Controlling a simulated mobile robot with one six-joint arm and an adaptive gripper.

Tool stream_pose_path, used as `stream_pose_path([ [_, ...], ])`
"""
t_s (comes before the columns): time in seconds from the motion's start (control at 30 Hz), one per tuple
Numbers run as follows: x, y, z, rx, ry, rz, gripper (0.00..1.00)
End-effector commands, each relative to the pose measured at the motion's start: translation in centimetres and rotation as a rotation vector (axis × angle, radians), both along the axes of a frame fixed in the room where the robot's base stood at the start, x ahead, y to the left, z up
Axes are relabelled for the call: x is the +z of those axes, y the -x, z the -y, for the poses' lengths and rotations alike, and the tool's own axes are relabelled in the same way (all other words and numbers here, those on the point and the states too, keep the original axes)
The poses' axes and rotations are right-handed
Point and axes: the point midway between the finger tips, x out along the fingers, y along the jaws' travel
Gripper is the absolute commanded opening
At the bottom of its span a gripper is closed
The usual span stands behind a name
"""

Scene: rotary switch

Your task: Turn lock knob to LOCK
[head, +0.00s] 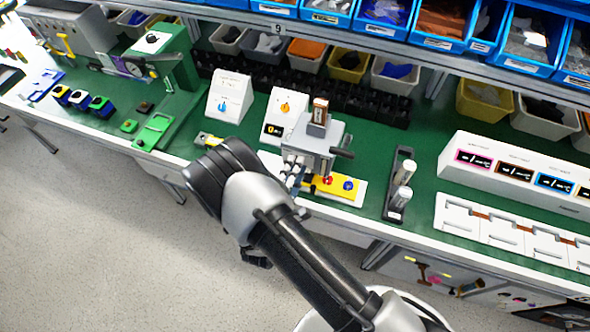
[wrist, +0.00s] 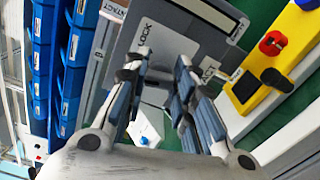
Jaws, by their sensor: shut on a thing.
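The grey lock box (head: 325,135) stands on the green bench in the head view, and its front fills the top of the wrist view (wrist: 195,35). My gripper (wrist: 162,62) is at this front with its two fingers apart, shut on the lock knob. The knob itself is hard to make out between the fingers. A LOCK label (wrist: 144,60) shows beside the left finger. A second label ending in LOCK (wrist: 208,74) is partly covered by the right finger. In the head view my gripper (head: 293,178) is at the box's near side, partly hidden by my wrist.
A yellow panel (head: 338,187) with red and blue knobs lies close by the box. White boxes with a blue knob (head: 222,104) and an orange knob (head: 285,106) stand to the left. A dark rack with metal cylinders (head: 400,190) stands to the right. Bins line the back.

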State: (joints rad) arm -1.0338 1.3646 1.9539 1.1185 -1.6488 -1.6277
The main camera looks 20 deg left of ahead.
Motion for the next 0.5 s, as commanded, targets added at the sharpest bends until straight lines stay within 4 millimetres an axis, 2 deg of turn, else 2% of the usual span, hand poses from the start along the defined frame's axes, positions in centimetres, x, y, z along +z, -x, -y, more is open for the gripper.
stream_pose_path([
  [0.5, -0.36, 0.01, 0.00, 0.000, -0.488, 0.037, 0.01],
])
